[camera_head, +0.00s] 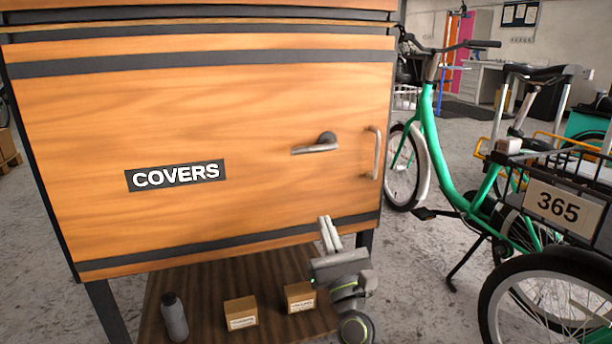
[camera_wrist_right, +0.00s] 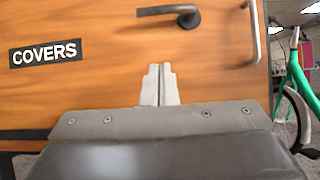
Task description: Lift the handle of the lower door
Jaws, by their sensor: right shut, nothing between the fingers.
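The lower door (camera_head: 90,120) is a wooden panel with black bands and a COVERS label (camera_head: 175,175). Its lever handle (camera_head: 316,149) lies level, pointing left from a dark round pivot. It also shows at the top of the right wrist view (camera_wrist_right: 170,11). A vertical metal pull bar (camera_head: 375,153) is to its right. My right gripper (camera_head: 328,222) is shut and empty, in front of the door's lower right part. It is below the lever and apart from it. My left gripper is not in view.
A wooden shelf (camera_head: 265,331) below the door holds a grey bottle (camera_head: 174,316) and two small boxes (camera_head: 241,313). A green cargo bike (camera_head: 440,160) with a 365 plate (camera_head: 557,206) stands close on the right. Grey floor lies between.

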